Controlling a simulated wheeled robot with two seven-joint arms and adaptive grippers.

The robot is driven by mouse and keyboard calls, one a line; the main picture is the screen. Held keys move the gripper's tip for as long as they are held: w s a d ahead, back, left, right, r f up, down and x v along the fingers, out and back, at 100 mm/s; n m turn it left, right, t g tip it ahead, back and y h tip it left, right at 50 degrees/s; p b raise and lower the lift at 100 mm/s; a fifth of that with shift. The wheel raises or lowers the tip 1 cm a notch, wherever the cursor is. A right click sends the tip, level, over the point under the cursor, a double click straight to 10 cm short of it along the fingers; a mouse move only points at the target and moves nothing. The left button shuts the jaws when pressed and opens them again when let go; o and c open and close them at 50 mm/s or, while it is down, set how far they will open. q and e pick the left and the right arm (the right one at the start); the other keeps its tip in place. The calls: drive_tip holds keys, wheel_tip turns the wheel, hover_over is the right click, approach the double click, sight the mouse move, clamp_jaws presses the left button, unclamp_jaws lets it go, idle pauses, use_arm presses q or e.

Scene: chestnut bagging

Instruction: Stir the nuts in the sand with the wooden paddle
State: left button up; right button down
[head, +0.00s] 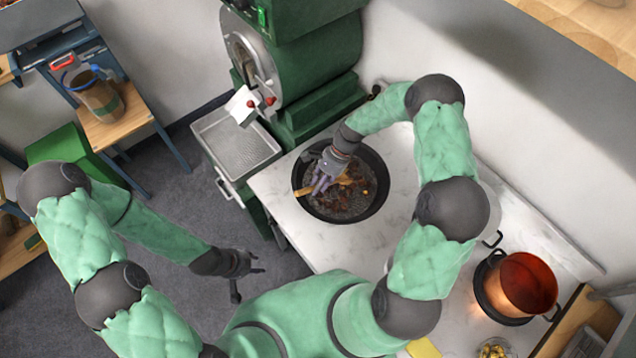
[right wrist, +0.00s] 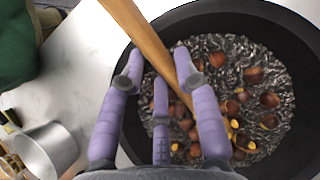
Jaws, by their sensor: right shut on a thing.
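A black round pan (head: 376,172) on the white counter holds dark sand (head: 345,205) with several brown chestnuts in it. The right wrist view shows the pan rim (right wrist: 300,40), the sand (right wrist: 240,60) and chestnuts (right wrist: 254,75), some with yellow flesh showing. My right gripper (head: 325,178) is over the pan, shut on the wooden paddle (head: 308,189). In the right wrist view the paddle (right wrist: 148,38) slants down between the fingers (right wrist: 165,100) toward the sand; its lower end is partly hidden by them. My left gripper (head: 250,272) hangs open and empty over the floor, left of the counter.
A green roasting machine (head: 315,65) with a metal tray (head: 235,145) stands behind and left of the pan. A copper pot (head: 525,285) sits on a burner at the right, with a bowl of yellow nuts (head: 495,349) in front. Bare counter (head: 285,205) lies left of the pan.

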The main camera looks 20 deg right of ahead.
drive_tip(key=shift+r, duration=0.1)
wheel_tip(320, 180, up, 12)
drive_tip(key=p, duration=0.8)
idle(0.3)
drive_tip(key=shift+s, duration=0.1)
idle(0.3)
